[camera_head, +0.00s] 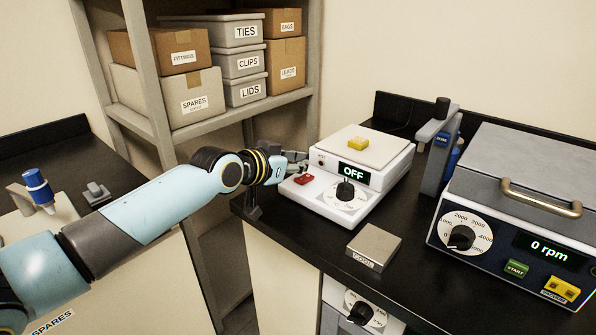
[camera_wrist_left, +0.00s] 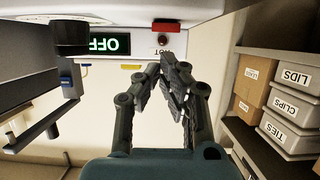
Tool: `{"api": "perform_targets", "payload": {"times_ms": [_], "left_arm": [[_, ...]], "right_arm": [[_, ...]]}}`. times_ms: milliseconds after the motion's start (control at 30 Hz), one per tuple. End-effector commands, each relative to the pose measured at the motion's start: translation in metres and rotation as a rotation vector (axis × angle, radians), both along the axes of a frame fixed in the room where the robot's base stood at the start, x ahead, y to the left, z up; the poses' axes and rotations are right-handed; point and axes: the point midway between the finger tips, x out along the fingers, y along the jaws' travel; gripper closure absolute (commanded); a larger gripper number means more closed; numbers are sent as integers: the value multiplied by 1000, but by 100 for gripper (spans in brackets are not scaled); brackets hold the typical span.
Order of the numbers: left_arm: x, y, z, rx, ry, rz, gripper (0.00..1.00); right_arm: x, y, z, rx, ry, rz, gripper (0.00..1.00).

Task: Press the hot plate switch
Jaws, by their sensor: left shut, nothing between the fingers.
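The white hot plate (camera_head: 385,155) stands on the black bench, and its display (camera_head: 353,173) reads OFF. Its red switch (camera_head: 303,179) is on the front-left part of the sloped panel, left of the black dial (camera_head: 346,190). My left gripper (camera_head: 302,162) is shut and empty, just behind and above the switch at the hot plate's left side. In the left wrist view, which shows the panel upside down, the shut fingertips (camera_wrist_left: 171,60) point toward the HOT lamp (camera_wrist_left: 163,39) and the red switch (camera_wrist_left: 164,23). Contact with the panel cannot be told. My right gripper is out of view.
A yellow block (camera_head: 358,143) sits on the hot plate's top. A small metal block (camera_head: 374,246) lies in front of it. A grey device (camera_head: 436,150) and a 0 rpm machine (camera_head: 515,205) stand to the right. Shelves with boxes (camera_head: 195,97) rise behind my left arm.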

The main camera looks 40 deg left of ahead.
Motion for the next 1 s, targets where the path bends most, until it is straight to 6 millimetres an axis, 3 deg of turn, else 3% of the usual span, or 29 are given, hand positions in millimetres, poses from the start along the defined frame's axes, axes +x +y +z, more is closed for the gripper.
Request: {"api": "perform_targets", "payload": {"times_ms": [200,533,667,1000], "left_arm": [[-1,0,-13,0,-3,0,100],[-2,0,-15,0,-3,0,100],[-6,1,-29,-1,-11,0,100],[-6,1,-22,-1,-11,1,100]], "right_arm": [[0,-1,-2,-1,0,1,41],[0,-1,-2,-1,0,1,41],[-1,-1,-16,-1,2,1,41],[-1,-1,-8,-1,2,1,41]]}}
